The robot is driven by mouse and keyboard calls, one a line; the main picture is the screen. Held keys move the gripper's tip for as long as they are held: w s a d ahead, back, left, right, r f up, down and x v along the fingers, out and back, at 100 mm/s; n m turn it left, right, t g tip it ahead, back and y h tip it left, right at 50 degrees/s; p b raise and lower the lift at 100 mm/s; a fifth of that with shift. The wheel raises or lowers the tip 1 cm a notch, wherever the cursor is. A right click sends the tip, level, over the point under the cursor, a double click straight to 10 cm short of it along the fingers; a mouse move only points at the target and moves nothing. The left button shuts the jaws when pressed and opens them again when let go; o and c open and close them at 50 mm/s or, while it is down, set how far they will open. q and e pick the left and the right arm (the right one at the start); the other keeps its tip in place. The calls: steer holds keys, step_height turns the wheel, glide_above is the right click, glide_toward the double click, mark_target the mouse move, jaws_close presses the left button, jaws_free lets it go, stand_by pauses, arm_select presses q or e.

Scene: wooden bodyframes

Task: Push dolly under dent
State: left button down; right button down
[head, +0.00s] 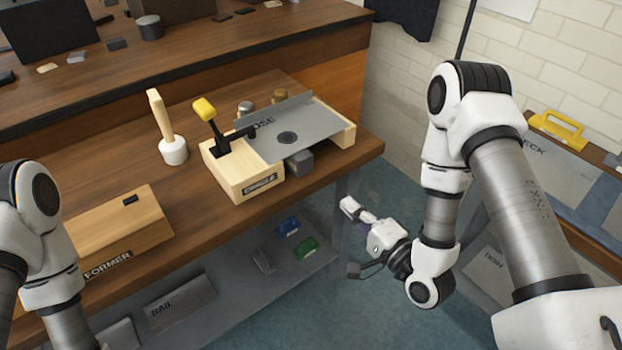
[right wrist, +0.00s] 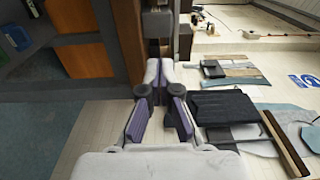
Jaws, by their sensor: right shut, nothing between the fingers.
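A grey metal block, which looks like the dolly (head: 300,162), sits at the front edge of the grey sheet panel (head: 318,120), partly hidden beneath it. A dark round mark, which looks like the dent (head: 287,138), shows on the panel, behind and left of the block. The panel rests on a pale wooden clamp block (head: 240,180) with a yellow-handled lever. My right gripper (head: 345,205) is shut and empty, off the bench's front edge, lower right of the block. In the right wrist view its fingertips (right wrist: 160,72) are together. My left gripper is out of view.
A mallet (head: 172,150) stands left of the clamp, and a wooden former (head: 115,240) lies at the bench's front left. A lower shelf (head: 215,295) holds blue and green items. A side bench with a yellow-handled tool (head: 558,130) stands at right.

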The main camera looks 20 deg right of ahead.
mark_target(307, 165)
steer(key=p+x, duration=0.2)
steer(key=x, duration=1)
steer(key=shift+w+a+r, duration=0.1)
steer(key=shift+w, duration=0.45)
steer(key=shift+b+x, duration=0.4)
steer(key=shift+x, duration=1.55)
steer(key=shift+a, duration=0.1)
